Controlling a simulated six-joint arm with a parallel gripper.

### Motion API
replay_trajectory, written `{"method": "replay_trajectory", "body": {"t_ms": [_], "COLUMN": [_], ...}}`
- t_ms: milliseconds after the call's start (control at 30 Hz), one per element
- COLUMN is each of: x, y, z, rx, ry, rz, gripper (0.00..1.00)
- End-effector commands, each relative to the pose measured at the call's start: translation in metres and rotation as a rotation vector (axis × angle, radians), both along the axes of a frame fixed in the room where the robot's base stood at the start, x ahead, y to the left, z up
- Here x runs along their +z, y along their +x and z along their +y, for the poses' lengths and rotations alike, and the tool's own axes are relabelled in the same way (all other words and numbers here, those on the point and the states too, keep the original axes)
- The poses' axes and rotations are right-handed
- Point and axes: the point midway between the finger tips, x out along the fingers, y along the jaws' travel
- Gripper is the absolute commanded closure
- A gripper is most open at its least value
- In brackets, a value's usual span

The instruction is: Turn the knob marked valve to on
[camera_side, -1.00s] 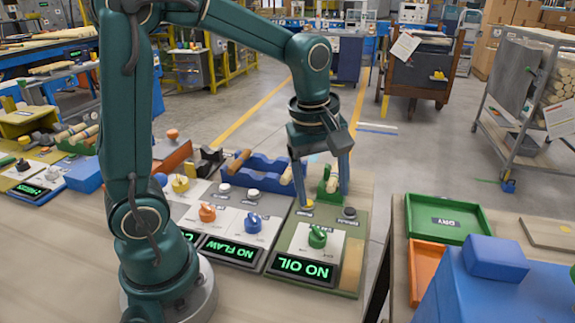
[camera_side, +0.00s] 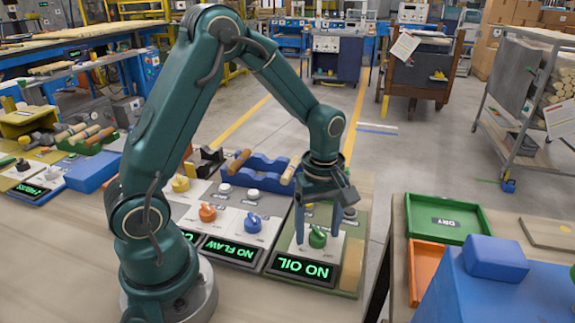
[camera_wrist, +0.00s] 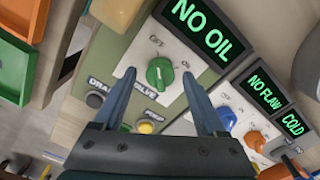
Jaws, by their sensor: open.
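The green knob (camera_side: 317,237) sits on a white plate on the olive panel, behind the NO OIL display (camera_side: 303,269). In the wrist view the green knob (camera_wrist: 160,73) has OFF and ON marks beside it and a partly covered VALVE label. Its pointer appears to face the OFF mark. My gripper (camera_side: 318,236) is open and points down over the knob. In the wrist view the fingers of my gripper (camera_wrist: 159,75) stand on either side of the knob, with gaps visible. I cannot tell how far down they reach.
A yellow button (camera_wrist: 145,127) and a dark button (camera_wrist: 95,100) are near the knob. A blue knob (camera_side: 253,223) and an orange knob (camera_side: 207,212) are on the neighbouring panel. A green DRY tray (camera_side: 447,222) stands on a table to the right.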

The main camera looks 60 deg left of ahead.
Motion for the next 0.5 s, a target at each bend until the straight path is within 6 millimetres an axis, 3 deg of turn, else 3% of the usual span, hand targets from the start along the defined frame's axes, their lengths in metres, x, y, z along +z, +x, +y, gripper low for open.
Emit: {"method": "replay_trajectory", "body": {"t_ms": [100, 133, 300, 500], "x": [0.0002, 0.0002, 0.0004, 0.0006], "y": [0.0000, 0.0000, 0.0000, 0.0000], "z": [0.0000, 0.0000, 0.0000, 0.0000], "rx": [0.000, 0.000, 0.000, -0.006], "ry": [0.000, 0.000, 0.000, 0.000], "rz": [0.000, 0.000, 0.000, 0.000], "gripper": [0.26, 0.34, 0.99, 1.00]}}
